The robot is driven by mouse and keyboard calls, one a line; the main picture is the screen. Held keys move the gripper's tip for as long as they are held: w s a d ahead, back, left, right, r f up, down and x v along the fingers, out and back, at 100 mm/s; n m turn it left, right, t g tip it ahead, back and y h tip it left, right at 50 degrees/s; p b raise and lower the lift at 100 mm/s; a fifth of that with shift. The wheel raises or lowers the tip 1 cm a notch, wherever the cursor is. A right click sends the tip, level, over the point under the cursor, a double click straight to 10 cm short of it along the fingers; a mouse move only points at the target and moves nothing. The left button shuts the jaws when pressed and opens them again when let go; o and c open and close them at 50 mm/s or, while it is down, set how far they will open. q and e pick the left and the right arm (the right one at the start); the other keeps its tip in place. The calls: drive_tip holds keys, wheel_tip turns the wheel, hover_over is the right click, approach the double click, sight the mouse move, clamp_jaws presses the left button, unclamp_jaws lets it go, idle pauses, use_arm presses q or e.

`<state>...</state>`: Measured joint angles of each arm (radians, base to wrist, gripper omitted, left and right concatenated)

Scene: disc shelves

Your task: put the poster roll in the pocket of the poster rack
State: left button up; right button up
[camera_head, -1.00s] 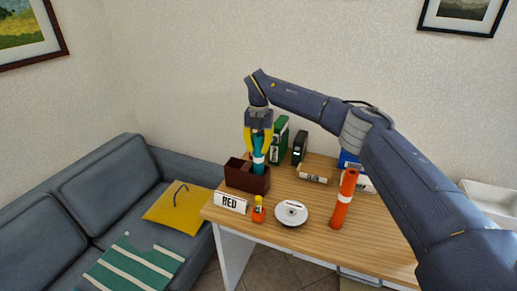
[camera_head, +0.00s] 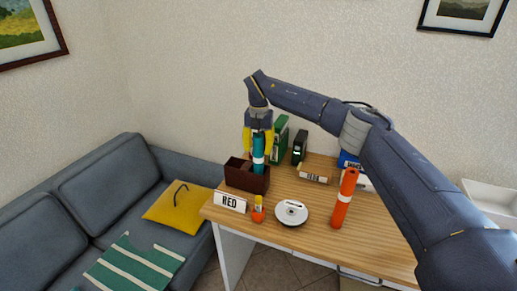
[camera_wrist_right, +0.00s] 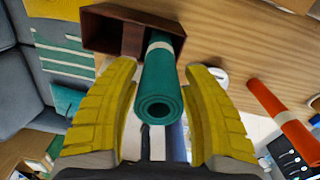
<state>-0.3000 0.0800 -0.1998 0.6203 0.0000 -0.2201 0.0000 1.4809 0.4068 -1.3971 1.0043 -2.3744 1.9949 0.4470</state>
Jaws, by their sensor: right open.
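A teal poster roll (camera_head: 258,148) with a pale band stands upright in the brown poster rack (camera_head: 240,180) on the desk. In the right wrist view the roll (camera_wrist_right: 160,85) has its lower end inside one compartment of the rack (camera_wrist_right: 105,35). My right gripper (camera_head: 258,151) is open above the rack, its yellow fingers on either side of the roll with gaps visible. An orange-red poster roll (camera_head: 345,198) with a white band stands on the desk to the right; it also shows in the right wrist view (camera_wrist_right: 280,118). My left gripper is out of view.
A RED sign (camera_head: 230,201), a small orange item with a yellow top (camera_head: 258,211) and a white round dish (camera_head: 291,213) are at the desk's front. A green binder (camera_head: 279,140), a dark box (camera_head: 299,147) and another sign (camera_head: 313,174) stand behind. A sofa (camera_head: 60,205) is left.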

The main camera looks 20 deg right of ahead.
wheel_tip(320, 180, up, 12)
drive_tip(key=shift+s+f, duration=0.1)
idle(0.5)
